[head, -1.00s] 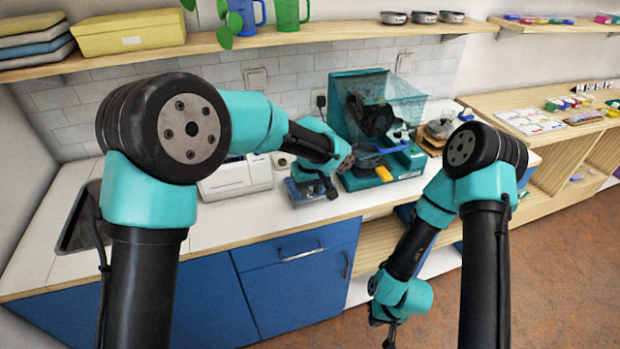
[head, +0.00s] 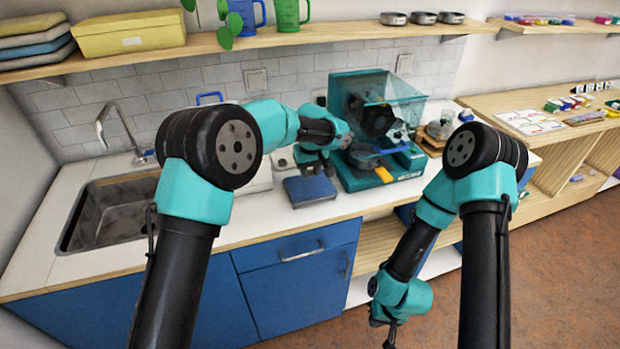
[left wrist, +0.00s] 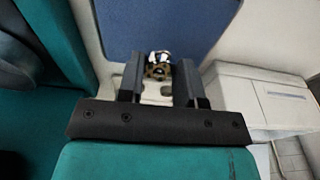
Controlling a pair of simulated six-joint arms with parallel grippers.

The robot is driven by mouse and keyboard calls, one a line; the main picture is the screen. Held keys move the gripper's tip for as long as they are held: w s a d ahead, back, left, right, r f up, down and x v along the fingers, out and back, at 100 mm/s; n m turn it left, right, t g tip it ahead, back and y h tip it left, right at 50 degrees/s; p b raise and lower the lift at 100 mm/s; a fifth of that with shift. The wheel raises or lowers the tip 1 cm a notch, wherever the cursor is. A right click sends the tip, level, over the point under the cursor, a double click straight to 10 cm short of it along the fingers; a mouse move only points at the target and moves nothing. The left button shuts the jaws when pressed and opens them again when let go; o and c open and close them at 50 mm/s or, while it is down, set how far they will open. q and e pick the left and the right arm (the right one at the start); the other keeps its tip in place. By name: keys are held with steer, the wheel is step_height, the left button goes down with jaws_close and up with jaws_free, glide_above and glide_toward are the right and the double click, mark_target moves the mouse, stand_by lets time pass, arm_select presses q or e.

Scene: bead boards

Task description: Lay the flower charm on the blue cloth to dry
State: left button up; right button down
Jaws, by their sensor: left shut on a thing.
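My left gripper (head: 318,168) is above the back part of the cloth in the head view. In the left wrist view its two fingers (left wrist: 158,80) are shut on a small charm (left wrist: 158,66) with white and brown-gold parts. The charm's full outline is partly hidden. My right gripper (head: 390,338) hangs low before the open shelves; its fingers are too small to read.
The teal machine (head: 375,125) with a clear hood stands right behind the cloth. A sink (head: 110,215) is at the left of the counter. A pale box (left wrist: 265,97) is beside the cloth in the left wrist view. The counter's front edge is close.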

mark_target(310, 172)
arm_select(q)
steer(key=shift+w, duration=0.35)
steer(key=shift+s+f, duration=0.1)
steer(key=shift+f, duration=1.7)
steer(key=shift+f, duration=0.15)
steer(key=o, duration=0.9)
steer(key=r, duration=0.4)
steer(key=s+r, duration=0.1)
steer(key=r, duration=0.7)
steer(key=shift+s+d+r, duration=0.15)
steer(key=shift+s+d, duration=0.05)
steer(key=shift+a, duration=0.1)
